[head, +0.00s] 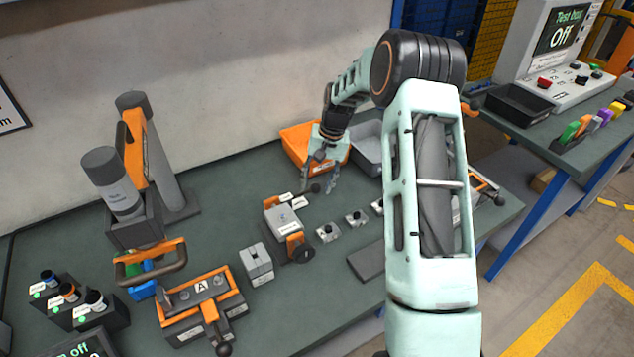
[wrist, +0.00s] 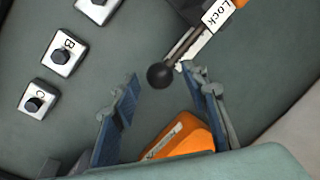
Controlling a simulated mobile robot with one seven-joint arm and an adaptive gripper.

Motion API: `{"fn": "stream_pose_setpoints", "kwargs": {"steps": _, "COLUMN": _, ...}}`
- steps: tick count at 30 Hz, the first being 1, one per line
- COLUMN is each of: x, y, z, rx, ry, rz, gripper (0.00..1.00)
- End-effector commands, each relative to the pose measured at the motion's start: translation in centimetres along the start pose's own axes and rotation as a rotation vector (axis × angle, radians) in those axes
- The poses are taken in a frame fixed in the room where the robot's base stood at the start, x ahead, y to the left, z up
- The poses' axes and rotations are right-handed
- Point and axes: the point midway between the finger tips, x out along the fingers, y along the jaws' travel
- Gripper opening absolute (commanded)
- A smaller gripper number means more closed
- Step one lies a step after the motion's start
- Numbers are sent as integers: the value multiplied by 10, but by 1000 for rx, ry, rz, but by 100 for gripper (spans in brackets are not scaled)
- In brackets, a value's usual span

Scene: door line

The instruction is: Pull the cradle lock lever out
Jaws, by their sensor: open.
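The cradle (head: 281,221) is a grey block with orange parts in the middle of the bench. Its lock lever (wrist: 178,48) is a thin rod beside a white LOCK label (wrist: 217,15), ending in a black ball knob (wrist: 160,75). In the head view the knob (head: 315,188) shows small beside my gripper. My gripper (head: 318,188) is open and empty, fingers pointing down. In the wrist view the knob lies between the fingertips of my gripper (wrist: 161,82), with gaps on both sides. Whether the fingers are down at knob height is hard to tell.
An orange bin (head: 297,135) and a grey bin (head: 366,146) stand behind my gripper. Small plates with black knobs, marked B (wrist: 63,54) and C (wrist: 36,101), lie nearby. A grey block (head: 257,264) and an orange fixture marked A (head: 203,303) are at front left.

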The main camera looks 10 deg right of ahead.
Motion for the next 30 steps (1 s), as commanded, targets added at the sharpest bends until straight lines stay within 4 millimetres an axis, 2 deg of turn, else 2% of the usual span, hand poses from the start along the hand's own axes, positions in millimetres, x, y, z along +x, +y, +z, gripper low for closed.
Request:
{"fn": "stream_pose_setpoints", "kwargs": {"steps": 10, "x": 5, "y": 0, "z": 0, "rx": 0, "ry": 1, "rz": 0, "gripper": 41}}
{"fn": "stream_pose_setpoints", "kwargs": {"steps": 21, "x": 5, "y": 1, "z": 1, "rx": -1, "ry": -2, "rz": 1, "gripper": 0}}
{"fn": "stream_pose_setpoints", "kwargs": {"steps": 30, "x": 6, "y": 1, "z": 2, "rx": -3, "ry": -6, "rz": 3, "gripper": 0}}
